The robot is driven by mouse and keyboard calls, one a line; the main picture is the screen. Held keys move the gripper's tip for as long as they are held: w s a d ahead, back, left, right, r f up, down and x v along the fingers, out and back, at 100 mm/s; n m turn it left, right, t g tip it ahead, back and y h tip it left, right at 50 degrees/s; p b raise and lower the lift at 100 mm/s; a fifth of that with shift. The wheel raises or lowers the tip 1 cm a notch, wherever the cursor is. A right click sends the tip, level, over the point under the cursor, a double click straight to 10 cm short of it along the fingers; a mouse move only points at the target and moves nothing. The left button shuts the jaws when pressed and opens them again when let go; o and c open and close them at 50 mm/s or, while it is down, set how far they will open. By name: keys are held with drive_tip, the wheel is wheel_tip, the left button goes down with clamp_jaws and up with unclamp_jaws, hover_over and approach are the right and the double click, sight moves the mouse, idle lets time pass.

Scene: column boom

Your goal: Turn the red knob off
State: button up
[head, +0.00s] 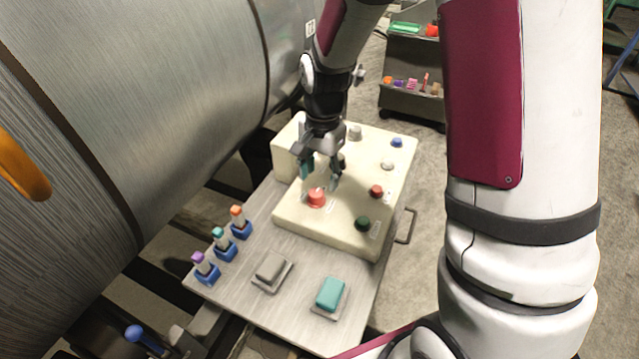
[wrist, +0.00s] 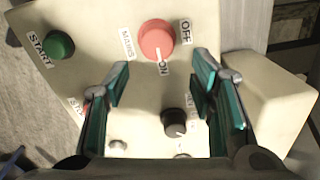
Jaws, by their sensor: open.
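The red knob (head: 316,197) stands on the near left part of the cream control panel (head: 330,225). In the wrist view the red knob (wrist: 155,37) is near the top centre, with a MAINS label on its left, OFF at its upper right and ON below. Its white mark points down toward ON. My gripper (head: 320,176) is open above the panel, just behind the red knob in the head view. In the wrist view my gripper (wrist: 163,75) has its teal fingers spread wide, tips below the knob and to either side, not touching it. Nothing is between the fingers.
A black knob (wrist: 175,122) sits near the red knob. A green START button (wrist: 58,45) and a smaller red button (head: 376,191) are on the panel. A grey rocker (head: 271,268), a teal rocker (head: 330,293) and several coloured toggles stand on the table. A large metal cylinder fills the left.

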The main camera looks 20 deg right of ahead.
sight(316, 197)
drive_tip(key=shift+f, duration=1.85)
